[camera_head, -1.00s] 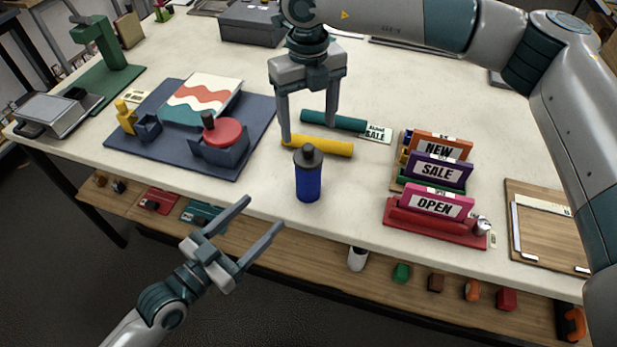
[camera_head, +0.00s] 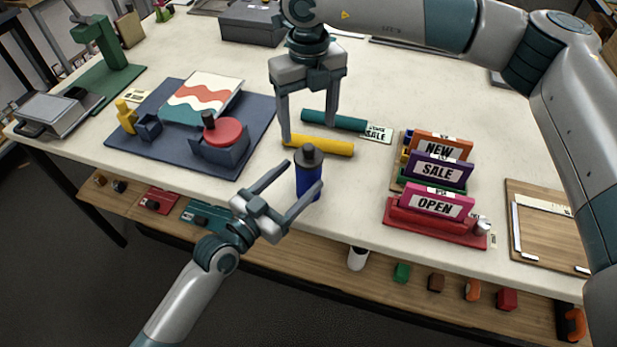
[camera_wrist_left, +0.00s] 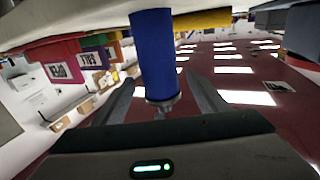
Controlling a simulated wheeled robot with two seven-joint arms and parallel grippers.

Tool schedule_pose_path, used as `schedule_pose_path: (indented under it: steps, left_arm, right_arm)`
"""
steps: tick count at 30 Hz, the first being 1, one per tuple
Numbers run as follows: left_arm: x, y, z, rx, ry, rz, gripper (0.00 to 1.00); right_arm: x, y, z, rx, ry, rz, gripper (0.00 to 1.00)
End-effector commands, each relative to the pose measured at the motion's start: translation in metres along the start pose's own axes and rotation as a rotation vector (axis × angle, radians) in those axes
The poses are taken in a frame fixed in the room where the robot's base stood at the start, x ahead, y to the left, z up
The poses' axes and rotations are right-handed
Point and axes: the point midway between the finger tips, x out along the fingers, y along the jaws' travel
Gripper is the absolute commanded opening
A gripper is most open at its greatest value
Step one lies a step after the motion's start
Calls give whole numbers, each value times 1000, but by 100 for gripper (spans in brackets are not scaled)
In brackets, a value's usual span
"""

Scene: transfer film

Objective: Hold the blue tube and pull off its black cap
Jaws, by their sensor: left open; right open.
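The blue tube (camera_head: 308,186) stands upright near the table's front edge, with its black cap (camera_head: 309,158) on top. My left gripper (camera_head: 304,173) is open, with its fingers reaching to either side of the tube. In the left wrist view the blue tube (camera_wrist_left: 155,50) shows between the spread fingers, with a grey tapered end towards the palm. I cannot tell whether a finger touches it. My right gripper (camera_head: 309,129) is open and points down behind the tube, by the yellow roll (camera_head: 322,145) and the teal roll (camera_head: 335,121).
A red rack of signs (camera_head: 435,228) stands to the right of the tube. A dark blue mat (camera_head: 255,115) with a red-topped piece (camera_head: 222,132) lies to the left. A wooden shelf (camera_head: 330,253) runs below the table's front edge. Some bare tabletop lies around the tube.

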Motion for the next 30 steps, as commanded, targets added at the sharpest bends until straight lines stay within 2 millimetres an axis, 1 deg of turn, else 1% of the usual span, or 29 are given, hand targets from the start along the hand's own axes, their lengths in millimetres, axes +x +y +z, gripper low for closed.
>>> schedule_pose_path:
  steps: [1,3,9,15,22,23,24,29,30]
  left_arm:
    - [9,0,-1,-1,1,0,67]
    - [18,0,-1,0,2,1,67]
    - [37,0,0,1,1,0,67]
    - [43,0,0,1,0,0,67]
    - [43,0,0,1,0,0,67]
    - [43,0,0,1,0,0,62]
    - [43,0,0,1,0,0,52]
    - [43,0,0,1,0,0,14]
    - [43,0,0,1,0,0,4]
  right_arm:
    - [0,0,0,0,0,0,67]
    - [0,0,0,0,0,0,67]
    - [0,0,0,0,0,0,67]
    - [0,0,0,0,0,0,67]
    - [0,0,0,0,0,0,67]
    - [0,0,0,0,0,0,67]
    - [0,0,0,0,0,0,67]
    - [0,0,0,0,0,0,67]
    - [0,0,0,0,0,0,67]
